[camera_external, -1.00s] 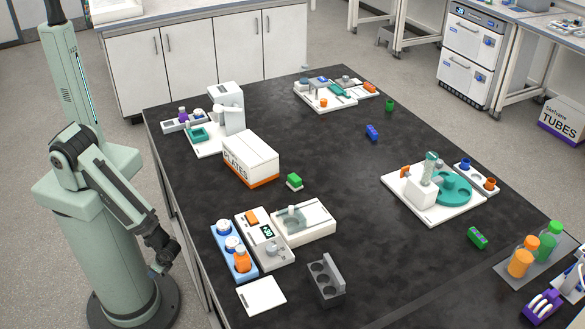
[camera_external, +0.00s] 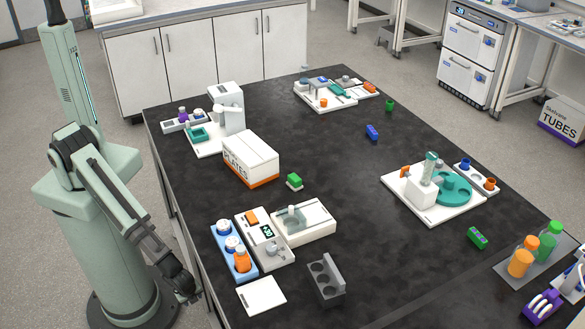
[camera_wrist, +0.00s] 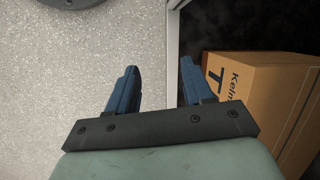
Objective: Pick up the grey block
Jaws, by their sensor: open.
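The grey block (camera_external: 325,284) stands near the front edge of the black table in the external view. It has a raised back and round wells in its lower part. My gripper (camera_external: 187,291) hangs left of the table, beside its left edge and well apart from the block. In the wrist view my gripper (camera_wrist: 157,82) is open, with two blue fingers and nothing between them. The grey block does not show in the wrist view.
A white plate (camera_external: 261,296) and a blue tray (camera_external: 217,243) with bottles lie between my gripper and the block. A white device (camera_external: 262,228) stands behind them. In the wrist view a cardboard box (camera_wrist: 240,80) is right of the fingers, with speckled floor (camera_wrist: 60,80) left.

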